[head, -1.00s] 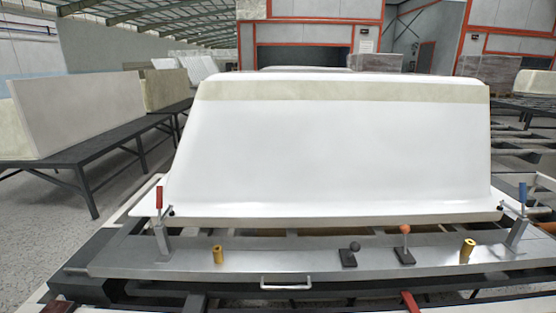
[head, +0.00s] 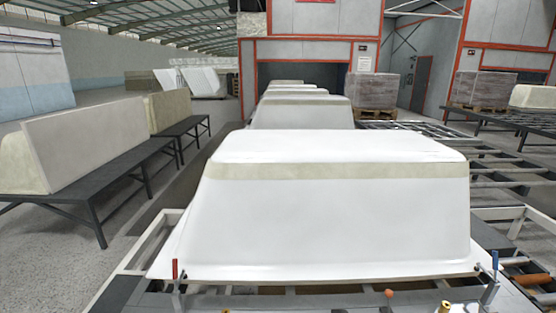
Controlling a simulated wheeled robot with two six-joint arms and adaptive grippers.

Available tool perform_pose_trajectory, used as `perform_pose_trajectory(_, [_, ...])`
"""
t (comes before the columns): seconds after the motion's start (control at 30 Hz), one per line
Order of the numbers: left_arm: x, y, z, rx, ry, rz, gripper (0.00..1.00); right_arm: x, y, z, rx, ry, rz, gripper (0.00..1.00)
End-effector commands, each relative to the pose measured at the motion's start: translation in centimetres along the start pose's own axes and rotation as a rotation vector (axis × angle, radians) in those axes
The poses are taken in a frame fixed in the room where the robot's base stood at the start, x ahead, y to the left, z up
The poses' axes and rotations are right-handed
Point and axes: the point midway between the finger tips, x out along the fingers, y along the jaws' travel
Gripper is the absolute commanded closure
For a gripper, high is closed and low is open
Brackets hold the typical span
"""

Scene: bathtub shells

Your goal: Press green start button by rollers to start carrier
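No green start button can be made out in the head view. Rollers (head: 532,279) with an orange-brown surface show at the lower right, beside the carrier. A white bathtub shell (head: 330,217) with a beige band lies upside down on the carrier (head: 205,301) in front of me. A red-handled clamp (head: 175,270) stands at the shell's left front corner and a blue-handled clamp (head: 495,262) at its right front corner. An orange knob (head: 389,294) and a brass post (head: 445,306) show at the bottom edge. Neither of my grippers is in view.
More shells (head: 300,112) stand in line behind, toward an orange-framed opening. Dark tables with shells (head: 85,150) stand at the left. Roller frames (head: 480,160) run along the right, with wrapped pallets (head: 380,98) behind. Grey floor is clear at the lower left.

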Motion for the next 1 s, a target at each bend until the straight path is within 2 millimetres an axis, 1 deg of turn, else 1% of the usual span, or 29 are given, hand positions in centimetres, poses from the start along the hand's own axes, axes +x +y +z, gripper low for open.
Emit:
perform_pose_trajectory(0.03, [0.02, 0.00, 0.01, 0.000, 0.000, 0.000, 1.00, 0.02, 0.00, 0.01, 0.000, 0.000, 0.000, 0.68])
perform_pose_trajectory(0.27, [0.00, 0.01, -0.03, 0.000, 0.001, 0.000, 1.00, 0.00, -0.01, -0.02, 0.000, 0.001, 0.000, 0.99])
perform_pose_trajectory(1.0, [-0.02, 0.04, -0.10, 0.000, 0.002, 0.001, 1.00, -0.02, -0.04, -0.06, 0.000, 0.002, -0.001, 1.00])
